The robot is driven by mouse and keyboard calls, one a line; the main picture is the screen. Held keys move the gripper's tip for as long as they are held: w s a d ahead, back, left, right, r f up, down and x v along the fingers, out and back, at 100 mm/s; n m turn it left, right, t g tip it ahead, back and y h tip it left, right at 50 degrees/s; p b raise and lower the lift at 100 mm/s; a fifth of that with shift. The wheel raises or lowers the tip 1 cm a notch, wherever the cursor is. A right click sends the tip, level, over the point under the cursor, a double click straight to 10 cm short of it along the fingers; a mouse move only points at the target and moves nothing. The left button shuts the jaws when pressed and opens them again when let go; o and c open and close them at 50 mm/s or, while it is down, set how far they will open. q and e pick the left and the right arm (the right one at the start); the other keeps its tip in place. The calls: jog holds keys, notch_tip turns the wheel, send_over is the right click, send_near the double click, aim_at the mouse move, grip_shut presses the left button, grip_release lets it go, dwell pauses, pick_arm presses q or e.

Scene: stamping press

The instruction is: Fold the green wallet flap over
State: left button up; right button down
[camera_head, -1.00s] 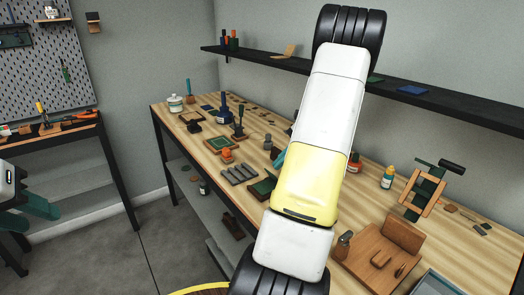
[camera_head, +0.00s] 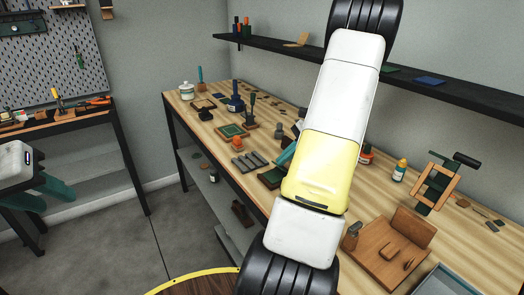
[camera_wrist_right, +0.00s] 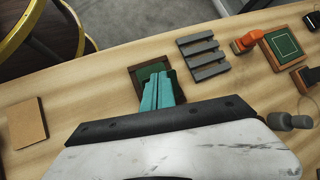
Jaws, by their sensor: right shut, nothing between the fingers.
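The green wallet (camera_head: 270,179) lies on the wooden bench, partly hidden behind my right arm in the head view. In the right wrist view, its green surface (camera_wrist_right: 146,72) shows in a dark brown surround. My right gripper (camera_wrist_right: 158,78) has its teal fingers together, over the wallet, hiding part of it. Its fingers show as a teal edge (camera_head: 287,153) beside my arm in the head view. I cannot tell whether they touch the wallet. My left gripper (camera_head: 42,196) is at the far left, away from the wallet, its two teal fingers apart and empty.
A grey slotted block (camera_head: 250,161) and an orange-handled tool (camera_head: 237,144) stand near the wallet. A wooden stand (camera_head: 390,252) and bottles (camera_head: 400,170) are to the right. A yellow-rimmed round stool (camera_head: 195,282) is in front of the bench. A dark shelf runs above.

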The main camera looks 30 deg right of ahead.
jog(key=shift+a+f, duration=0.7)
jog(key=shift+f, duration=0.15)
jog(key=v, duration=0.8)
jog(key=shift+s, duration=0.1)
